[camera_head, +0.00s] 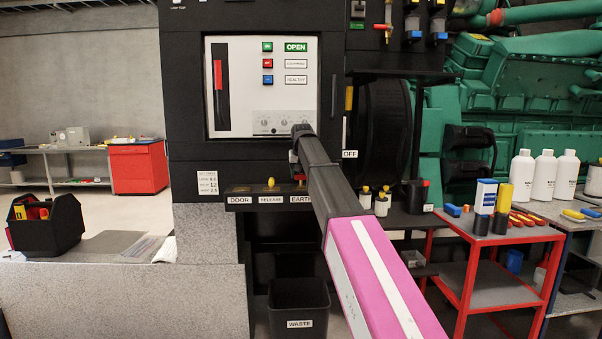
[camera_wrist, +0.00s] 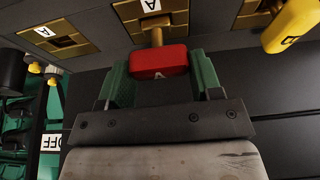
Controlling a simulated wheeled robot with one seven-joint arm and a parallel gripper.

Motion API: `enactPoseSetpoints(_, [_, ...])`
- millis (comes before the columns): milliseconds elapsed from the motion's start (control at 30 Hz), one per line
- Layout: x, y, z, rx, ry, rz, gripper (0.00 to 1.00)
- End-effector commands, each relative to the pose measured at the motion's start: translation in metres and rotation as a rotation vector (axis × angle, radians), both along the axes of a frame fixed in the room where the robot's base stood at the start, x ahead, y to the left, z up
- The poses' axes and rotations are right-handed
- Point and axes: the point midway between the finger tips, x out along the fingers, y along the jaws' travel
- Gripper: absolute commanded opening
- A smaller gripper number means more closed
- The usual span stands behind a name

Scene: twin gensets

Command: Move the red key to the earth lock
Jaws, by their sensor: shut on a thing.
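The red key (camera_wrist: 158,61) sits between the green fingers of my gripper (camera_wrist: 160,77) in the wrist view, and the fingers are shut on it. Its brass shank points at a brass lock plate (camera_wrist: 178,19) marked A and appears to meet it; I cannot tell how deep it sits. In the head view a bit of the red key (camera_head: 300,178) shows under my gripper (camera_head: 300,162), just above the EARTH label (camera_head: 301,199). My arm hides the ledge to the right of that label.
A yellow key (camera_wrist: 292,26) marked B stands beside the red one; it also shows above the RELEASE label in the head view (camera_head: 271,182). Another brass plate (camera_wrist: 60,43) marked A is empty. A waste bin (camera_head: 299,305) stands below; a red cart (camera_head: 490,240) is at right.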

Motion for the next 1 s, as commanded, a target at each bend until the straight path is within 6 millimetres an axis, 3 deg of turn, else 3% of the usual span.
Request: enactPoseSetpoints(1000, [0.0,0.0,-0.021,0.0,0.0,0.0,0.31])
